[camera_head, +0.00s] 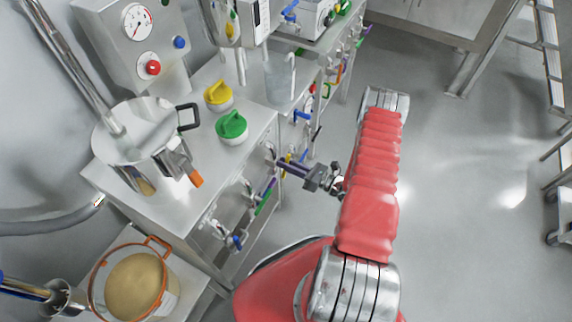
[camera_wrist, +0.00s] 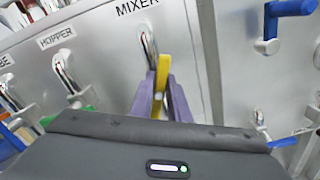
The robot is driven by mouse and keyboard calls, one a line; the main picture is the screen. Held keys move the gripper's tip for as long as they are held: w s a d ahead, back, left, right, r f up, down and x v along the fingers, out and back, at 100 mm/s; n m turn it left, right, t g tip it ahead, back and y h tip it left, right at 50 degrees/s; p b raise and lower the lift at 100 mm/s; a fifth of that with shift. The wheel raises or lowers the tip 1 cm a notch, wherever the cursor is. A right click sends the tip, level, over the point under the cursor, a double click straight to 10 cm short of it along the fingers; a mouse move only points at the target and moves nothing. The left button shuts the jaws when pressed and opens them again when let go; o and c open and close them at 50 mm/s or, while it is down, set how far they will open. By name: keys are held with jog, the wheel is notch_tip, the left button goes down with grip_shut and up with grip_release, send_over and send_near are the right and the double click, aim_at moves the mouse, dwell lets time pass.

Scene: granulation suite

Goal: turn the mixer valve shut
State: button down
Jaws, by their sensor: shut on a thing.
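The mixer valve shows in the wrist view as a bent metal pipe (camera_wrist: 147,42) on a grey panel, under the label MIXER (camera_wrist: 137,5). Its yellow lever (camera_wrist: 163,68) hangs downward in the picture beside the pipe. My gripper (camera_wrist: 161,95) has its purple fingers on either side of this lever and is shut on it. The fingers hide the lower part of the lever. In the head view my gripper (camera_head: 282,165) is at the front of the bench, and the lever is mostly hidden there.
Left of it is the HOPPER valve pipe (camera_wrist: 64,70) with a green lever (camera_wrist: 84,110). A blue-handled valve (camera_wrist: 288,10) is at the upper right. In the head view yellow (camera_head: 218,95) and green (camera_head: 231,127) knobs stand on the bench.

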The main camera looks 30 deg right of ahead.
jog(key=m, duration=0.6)
jog(key=shift+w+d+f, duration=0.15)
jog(key=shift+d+f, duration=0.05)
jog(key=shift+d, duration=0.05)
jog(key=m, duration=0.4)
jog(key=shift+d+f, duration=0.1)
jog(key=shift+f, duration=0.1)
jog(key=shift+f+m, duration=0.15)
jog(key=shift+m, duration=1.35)
jog(key=c, duration=1.7)
grip_release()
jog(key=v, duration=1.3)
jog(key=shift+s+d, duration=0.15)
jog(key=shift+s, duration=0.2)
